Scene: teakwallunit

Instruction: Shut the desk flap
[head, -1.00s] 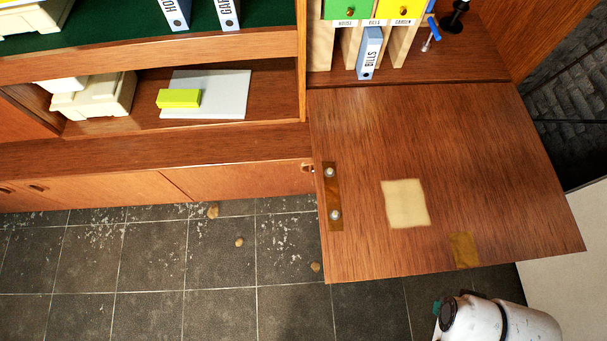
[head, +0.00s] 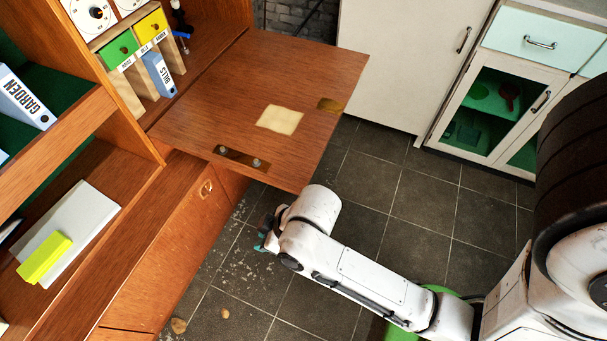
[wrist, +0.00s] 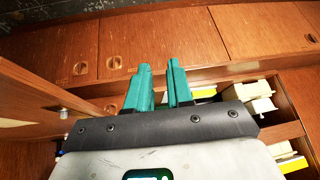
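The desk flap (head: 215,95) is a reddish-brown wood panel, folded down and lying level out from the wall unit in the head view. It bears a pale square patch (head: 280,119) and a brass strip with two round studs (head: 241,158). My gripper (head: 264,236) has teal fingers and is beyond the flap's outer left corner, apart from it, seemingly lower. In the wrist view my gripper (wrist: 160,66) shows a gap between its fingers, with nothing in it. The flap (wrist: 32,92) shows at left there, near edge-on, with a stud.
Inside the desk stand a blue BILLS binder (head: 158,74) and small drawers (head: 119,48). Lower cupboard doors (head: 165,260) run along the left. A pale green-white cabinet (head: 525,80) stands at the right. Nutlike bits (head: 179,325) lie on the tiled floor, which is otherwise open.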

